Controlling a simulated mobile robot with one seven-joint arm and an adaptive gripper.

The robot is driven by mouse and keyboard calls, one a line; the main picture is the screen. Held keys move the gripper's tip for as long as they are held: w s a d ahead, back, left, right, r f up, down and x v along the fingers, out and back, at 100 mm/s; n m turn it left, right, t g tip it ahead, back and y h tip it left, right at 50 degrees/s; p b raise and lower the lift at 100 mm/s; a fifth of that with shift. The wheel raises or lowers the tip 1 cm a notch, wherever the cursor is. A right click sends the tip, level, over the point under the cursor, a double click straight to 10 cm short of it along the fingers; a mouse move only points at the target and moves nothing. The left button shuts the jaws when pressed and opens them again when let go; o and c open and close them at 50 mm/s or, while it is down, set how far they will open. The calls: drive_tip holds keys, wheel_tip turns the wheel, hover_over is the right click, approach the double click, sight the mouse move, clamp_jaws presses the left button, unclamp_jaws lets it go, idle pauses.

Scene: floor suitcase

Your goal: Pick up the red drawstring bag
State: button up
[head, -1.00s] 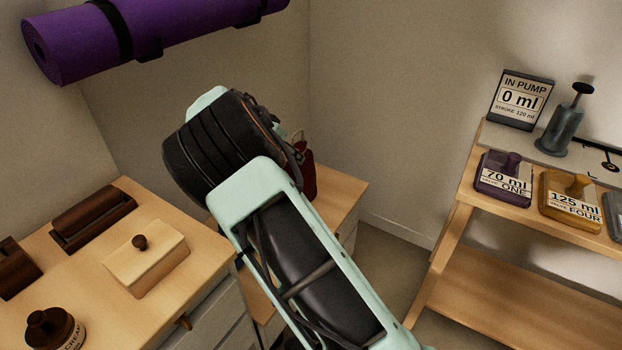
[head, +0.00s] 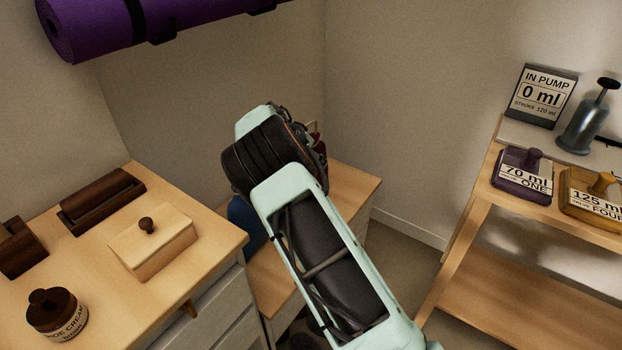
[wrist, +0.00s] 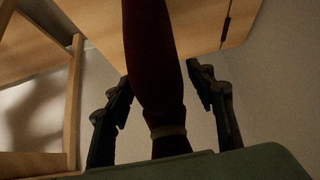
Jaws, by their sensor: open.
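The red drawstring bag (head: 318,142) is mostly hidden behind my arm in the head view; only a small dark red bit shows at the wrist's right edge. In the wrist view a long dark red shape, which looks like the bag (wrist: 152,50), runs down the middle, with a paler band around its narrow lower part. My gripper (wrist: 161,86) is open, with one dark finger on each side of this shape. I cannot tell whether either finger touches it. The fingers are hidden in the head view.
A blue object (head: 245,222) is partly hidden left of my wrist by the low wooden-topped cabinet (head: 352,184). The nearer cabinet holds a cream box (head: 152,245), a brown jar (head: 55,314) and dark wooden pieces. A purple rolled mat (head: 130,22) is above. A shelf (head: 480,215) stands right.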

clamp_jaws()
idle(0.3)
drive_tip(key=shift+r, duration=0.15)
